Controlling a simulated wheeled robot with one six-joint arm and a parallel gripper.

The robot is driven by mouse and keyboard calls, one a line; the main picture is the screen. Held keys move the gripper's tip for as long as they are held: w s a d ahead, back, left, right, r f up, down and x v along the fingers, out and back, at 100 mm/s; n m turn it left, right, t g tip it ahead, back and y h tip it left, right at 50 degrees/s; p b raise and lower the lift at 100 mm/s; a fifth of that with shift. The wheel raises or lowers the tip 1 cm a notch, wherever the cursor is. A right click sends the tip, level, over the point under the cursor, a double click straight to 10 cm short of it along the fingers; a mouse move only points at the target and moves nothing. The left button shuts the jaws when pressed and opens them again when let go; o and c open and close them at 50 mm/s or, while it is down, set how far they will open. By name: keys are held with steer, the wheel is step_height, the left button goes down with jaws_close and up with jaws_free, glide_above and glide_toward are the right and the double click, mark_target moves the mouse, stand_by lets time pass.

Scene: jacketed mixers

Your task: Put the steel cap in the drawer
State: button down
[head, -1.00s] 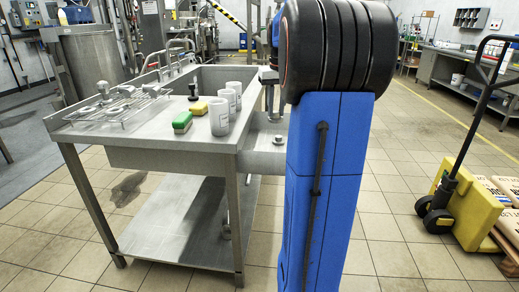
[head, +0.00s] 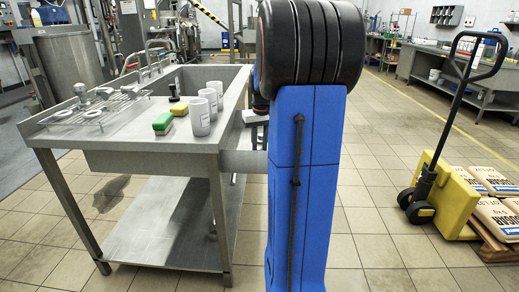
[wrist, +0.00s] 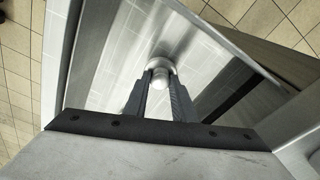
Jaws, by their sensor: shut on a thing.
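The steel cap (wrist: 160,72) is a small rounded bright metal piece in the wrist view. My gripper (wrist: 161,82) is shut on it, with one dark finger on each side. Below them is a shiny steel drawer (wrist: 62,45) with raised walls, and its floor mirrors the tiles. I cannot tell how high the cap is above that floor. In the head view part of the drawer (head: 243,161) shows at the right side of the sink table.
A yellow pallet truck (head: 447,195) with sacks stands at the right. Tiled floor lies clear between.

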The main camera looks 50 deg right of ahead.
steer(key=shift+f, duration=0.8)
steer(key=shift+f, duration=0.15)
steer(key=c, duration=1.5)
jaws_free()
steer(key=shift+o, duration=0.2)
step_height(320, 180, up, 12)
steer(key=s, duration=0.1)
steer(key=s+a+n, duration=0.1)
steer(key=s+a, duration=0.1)
steer(key=a, duration=1.1)
steer(key=s+a+f+n+t, duration=0.1)
steer(key=s+a+f+n, duration=0.1)
steer(key=s+a+f, duration=0.3)
steer(key=s+a+f+n+t, duration=0.2)
steer(key=s+a+f, duration=0.3)
steer(key=s+a, duration=0.8)
steer(key=a, duration=0.5)
steer(key=shift+f+t+y, duration=0.3)
steer(key=shift+f, duration=0.1)
